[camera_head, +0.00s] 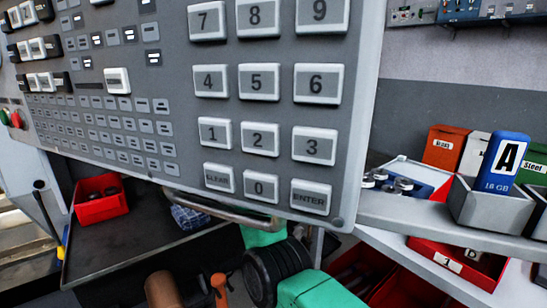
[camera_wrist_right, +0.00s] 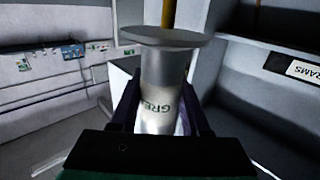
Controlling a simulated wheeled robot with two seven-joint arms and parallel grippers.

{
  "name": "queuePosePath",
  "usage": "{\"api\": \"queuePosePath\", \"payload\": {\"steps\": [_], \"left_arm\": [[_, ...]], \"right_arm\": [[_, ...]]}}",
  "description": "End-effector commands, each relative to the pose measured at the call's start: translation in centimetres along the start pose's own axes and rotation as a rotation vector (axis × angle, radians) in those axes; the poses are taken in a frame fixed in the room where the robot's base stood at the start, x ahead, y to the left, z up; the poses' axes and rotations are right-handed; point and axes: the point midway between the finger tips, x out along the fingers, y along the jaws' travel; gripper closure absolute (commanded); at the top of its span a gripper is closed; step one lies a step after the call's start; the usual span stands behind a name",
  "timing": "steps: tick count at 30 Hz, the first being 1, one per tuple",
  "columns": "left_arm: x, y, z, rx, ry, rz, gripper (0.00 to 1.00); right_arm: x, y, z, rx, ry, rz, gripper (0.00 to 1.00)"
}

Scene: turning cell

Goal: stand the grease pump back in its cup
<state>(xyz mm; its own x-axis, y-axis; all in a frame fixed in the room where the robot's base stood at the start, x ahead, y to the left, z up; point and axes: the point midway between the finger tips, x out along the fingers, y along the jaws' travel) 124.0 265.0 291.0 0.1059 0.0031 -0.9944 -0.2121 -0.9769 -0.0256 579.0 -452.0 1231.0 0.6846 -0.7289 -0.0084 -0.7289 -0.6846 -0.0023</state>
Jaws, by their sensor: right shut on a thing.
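The grease pump (camera_wrist_right: 160,88) shows in the right wrist view as a grey metal cylinder. It has green lettering starting "GRE", a wide flat disc at its upper end and a yellow rod above that. My right gripper (camera_wrist_right: 161,112) is shut on it, with one dark finger on each side. The pump stands lengthwise up the picture from between the fingers; its lower end is hidden by the gripper body. I cannot make out the pump or its cup in the head view. My left gripper is in neither view.
A large control panel (camera_head: 180,163) with a keypad fills the head view's upper left and hides much behind it. Below it are my green and black arm parts, a brown cylinder (camera_head: 161,290) and a red bin (camera_head: 99,207). Small bins (camera_head: 480,208) stand on the right shelf.

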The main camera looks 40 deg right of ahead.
Motion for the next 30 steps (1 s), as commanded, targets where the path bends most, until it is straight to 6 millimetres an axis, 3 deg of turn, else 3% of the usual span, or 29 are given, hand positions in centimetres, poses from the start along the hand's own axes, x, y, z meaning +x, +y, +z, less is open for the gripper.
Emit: {"api": "queuePosePath", "payload": {"steps": [1, 4, 9, 19, 29, 30], "left_arm": [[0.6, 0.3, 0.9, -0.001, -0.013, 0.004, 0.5], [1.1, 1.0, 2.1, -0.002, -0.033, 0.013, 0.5], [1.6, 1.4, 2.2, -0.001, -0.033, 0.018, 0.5], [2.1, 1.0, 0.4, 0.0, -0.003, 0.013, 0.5], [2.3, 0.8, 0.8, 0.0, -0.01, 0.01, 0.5], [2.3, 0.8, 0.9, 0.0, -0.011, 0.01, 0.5]], "right_arm": [[0.0, -0.1, 2.3, -0.003, -0.002, -0.001, 1.0], [0.0, -0.1, 5.6, -0.005, -0.002, -0.002, 1.0], [0.1, -0.1, 10.8, -0.003, -0.002, -0.003, 1.0], [0.1, 0.0, 16.2, -0.002, 0.0, -0.002, 1.0], [0.1, 0.0, 16.8, 0.0, 0.002, -0.002, 1.0], [0.1, 0.0, 16.9, -0.001, -0.001, -0.002, 0.5]]}}
